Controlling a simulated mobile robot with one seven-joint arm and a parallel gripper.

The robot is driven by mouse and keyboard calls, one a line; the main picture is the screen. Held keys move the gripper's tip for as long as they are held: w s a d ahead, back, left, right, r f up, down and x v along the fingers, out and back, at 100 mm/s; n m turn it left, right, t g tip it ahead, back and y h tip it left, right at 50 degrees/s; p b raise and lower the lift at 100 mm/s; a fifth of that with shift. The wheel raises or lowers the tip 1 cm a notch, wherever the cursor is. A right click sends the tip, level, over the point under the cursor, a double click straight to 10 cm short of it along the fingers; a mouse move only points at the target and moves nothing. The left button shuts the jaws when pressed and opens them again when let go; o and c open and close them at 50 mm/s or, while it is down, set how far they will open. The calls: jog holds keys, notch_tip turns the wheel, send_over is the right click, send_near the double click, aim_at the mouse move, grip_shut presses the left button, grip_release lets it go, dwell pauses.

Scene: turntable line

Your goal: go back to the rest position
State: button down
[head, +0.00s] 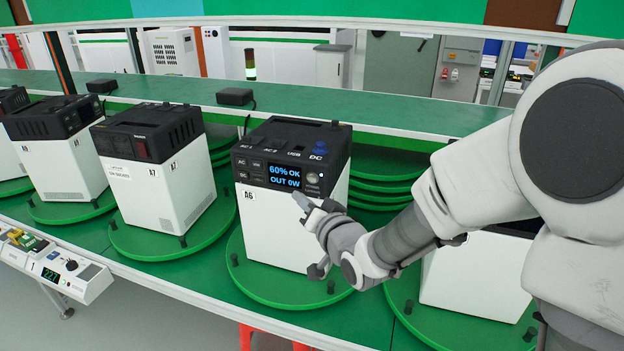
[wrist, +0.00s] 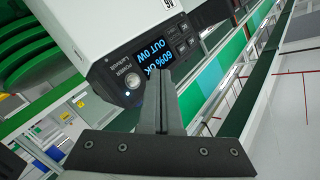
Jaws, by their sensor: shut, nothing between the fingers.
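My gripper (head: 312,208) is shut and empty in front of the power station marked A6 (head: 278,222). In the head view its fingertips overlap the area just below the display (head: 285,176). The display reads "60% OK" and "OUT 0W". The wrist view shows the shut fingers (wrist: 160,80) pointing at the front panel, with the tips over the edge of the display (wrist: 157,58). A round power button (wrist: 132,81) with a small lit dot beside it is clear of the fingers. I cannot tell whether the fingertips touch the panel.
A6 stands on a round green turntable (head: 245,276). More power stations stand on turntables to the left, such as A7 (head: 150,185), and one is partly behind my arm on the right (head: 470,275). A small meter box (head: 60,268) is at the lower left.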

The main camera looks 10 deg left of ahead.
jog(key=s+d+r+g+h, duration=0.1)
jog(key=s+d+r+h, duration=0.15)
jog(key=d, duration=0.45)
jog(key=s+d+r+h, duration=0.1)
jog(key=d+h, duration=0.2)
jog(key=d, duration=0.4)
jog(key=s+d+r+g+h, duration=0.1)
jog(key=s+d+h, duration=0.15)
jog(key=d, duration=0.45)
jog(key=s+d+g+h, duration=0.1)
jog(key=s+d, duration=0.3)
jog(key=s, duration=0.5)
jog(key=s+d+g+h, duration=0.1)
jog(key=s+d+g, duration=0.2)
jog(key=s, duration=0.6)
jog(key=d, duration=0.2)
jog(key=shift+s+d+m+g+h, duration=0.3)
jog(key=shift+s+m+g+h, duration=0.05)
jog(key=shift+m+g+h, duration=0.05)
jog(key=shift+d, duration=0.1)
